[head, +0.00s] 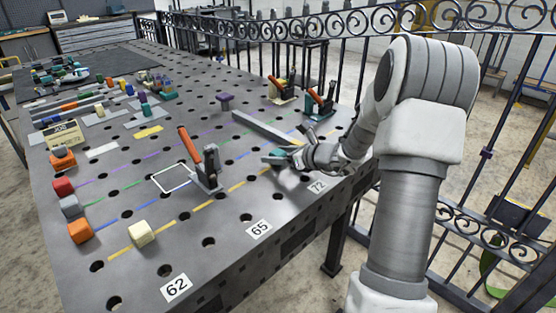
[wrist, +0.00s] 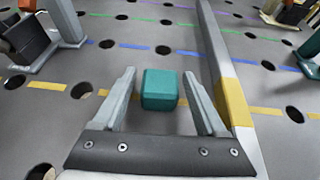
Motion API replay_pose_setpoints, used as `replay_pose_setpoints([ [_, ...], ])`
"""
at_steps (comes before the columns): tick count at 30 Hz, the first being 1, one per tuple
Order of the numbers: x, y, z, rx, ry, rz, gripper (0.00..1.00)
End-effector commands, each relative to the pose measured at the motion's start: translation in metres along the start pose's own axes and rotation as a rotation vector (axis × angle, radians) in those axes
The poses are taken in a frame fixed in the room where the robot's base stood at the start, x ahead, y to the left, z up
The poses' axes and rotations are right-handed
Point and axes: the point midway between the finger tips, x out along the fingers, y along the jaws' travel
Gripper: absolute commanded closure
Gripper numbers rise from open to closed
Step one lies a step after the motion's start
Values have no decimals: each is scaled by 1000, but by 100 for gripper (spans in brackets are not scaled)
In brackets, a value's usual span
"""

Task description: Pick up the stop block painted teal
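The teal stop block (wrist: 160,90) sits on the perforated metal table, between the two fingers of my gripper (wrist: 158,76) in the wrist view. Clear gaps show on both sides of it, so my gripper is open and not holding it.
A long grey bar (head: 265,128) with a yellow section (wrist: 234,101) lies close to the right finger. An orange-handled clamp (head: 205,165) stands to the left, with others behind. Red, grey, orange and cream blocks line the near left edge. An iron railing (head: 460,15) borders the table.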

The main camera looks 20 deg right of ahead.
Motion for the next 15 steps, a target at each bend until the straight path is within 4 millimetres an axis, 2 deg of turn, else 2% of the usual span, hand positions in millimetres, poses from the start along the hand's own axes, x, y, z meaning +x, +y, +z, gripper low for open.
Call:
replay_pose_setpoints([
  [1,0,0,0,0,0,0,37],
  [11,0,0,0,0,0,0,96],
  [12,0,0,0,0,0,0,100],
  [15,0,0,0,0,0,0,100],
])
